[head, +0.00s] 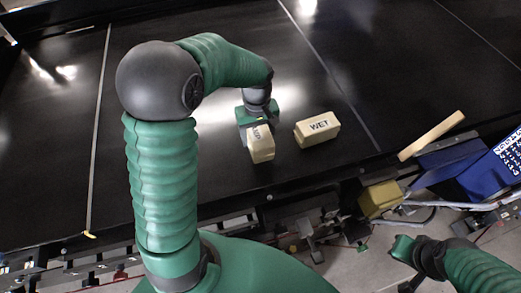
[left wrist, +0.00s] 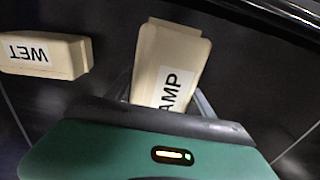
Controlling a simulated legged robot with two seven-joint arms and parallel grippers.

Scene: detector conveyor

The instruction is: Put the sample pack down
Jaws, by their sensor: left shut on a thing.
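The sample pack (head: 262,149) is a cream block, held end-on in my left gripper (head: 256,129) over the black conveyor belt. In the left wrist view the pack (left wrist: 172,58) shows the black letters "AMP"; the rest of its label is hidden by the gripper. The fingers of the left gripper (left wrist: 168,103) are shut on it, one on each side. I cannot tell whether the pack touches the belt. My right gripper (head: 404,249) is at the lower right, away from the belt, and its jaws cannot be made out.
A cream block marked "WET" (head: 317,129) lies on the belt just right of the held pack; it also shows in the left wrist view (left wrist: 45,55). The black belt (head: 330,40) is otherwise clear. Blue bins (head: 449,158) and a yellow box (head: 380,197) stand beyond its near edge.

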